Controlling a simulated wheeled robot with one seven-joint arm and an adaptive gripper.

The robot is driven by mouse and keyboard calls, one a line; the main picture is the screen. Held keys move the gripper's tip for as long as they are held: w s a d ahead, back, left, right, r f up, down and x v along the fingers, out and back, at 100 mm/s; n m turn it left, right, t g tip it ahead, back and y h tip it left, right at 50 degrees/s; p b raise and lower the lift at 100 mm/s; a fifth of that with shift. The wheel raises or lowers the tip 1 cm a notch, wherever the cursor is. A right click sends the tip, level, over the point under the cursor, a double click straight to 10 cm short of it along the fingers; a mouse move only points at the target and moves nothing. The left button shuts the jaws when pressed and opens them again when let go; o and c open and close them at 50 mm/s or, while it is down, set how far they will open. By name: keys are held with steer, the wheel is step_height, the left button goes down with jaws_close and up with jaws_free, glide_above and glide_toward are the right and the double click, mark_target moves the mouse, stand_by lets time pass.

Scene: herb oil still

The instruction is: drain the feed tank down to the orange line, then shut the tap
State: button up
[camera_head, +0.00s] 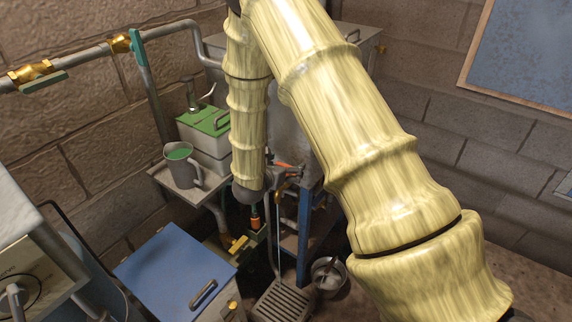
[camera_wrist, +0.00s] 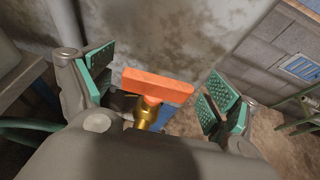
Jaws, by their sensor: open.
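The feed tank (camera_head: 290,130) is a grey metal vessel, mostly hidden behind my arm in the head view; its wall (camera_wrist: 150,35) fills the back of the wrist view. No orange line shows. The tap's orange lever (camera_head: 291,166) is on the tank's front, and a thin stream falls from its brass spout (camera_head: 280,190). In the wrist view the orange handle (camera_wrist: 158,85) sits on a brass stem (camera_wrist: 147,114). My gripper (camera_wrist: 160,88) is open, with one green-padded finger on each side of the handle, apart from it.
Below is a slatted drain grate (camera_head: 280,302) and a metal pot (camera_head: 328,275). To the left are a mug (camera_head: 181,164) on a shelf, a green-topped box (camera_head: 204,120) and a blue-lidded cabinet (camera_head: 175,270). A blue post (camera_head: 304,235) stands close to the tap.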

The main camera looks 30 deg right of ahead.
steer(key=shift+w+d+f, duration=0.15)
steer(key=shift+d, duration=0.15)
steer(key=c, duration=1)
steer(key=shift+f+n+t+b, duration=0.15)
steer(key=shift+n+t+b, duration=0.15)
steer(key=shift+b, duration=0.3)
steer(key=shift+c, duration=0.2)
steer(key=shift+n+t+y+b, duration=0.3)
steer(key=shift+y+b, duration=0.1)
steer(key=shift+b, duration=0.05)
steer(key=o, duration=1)
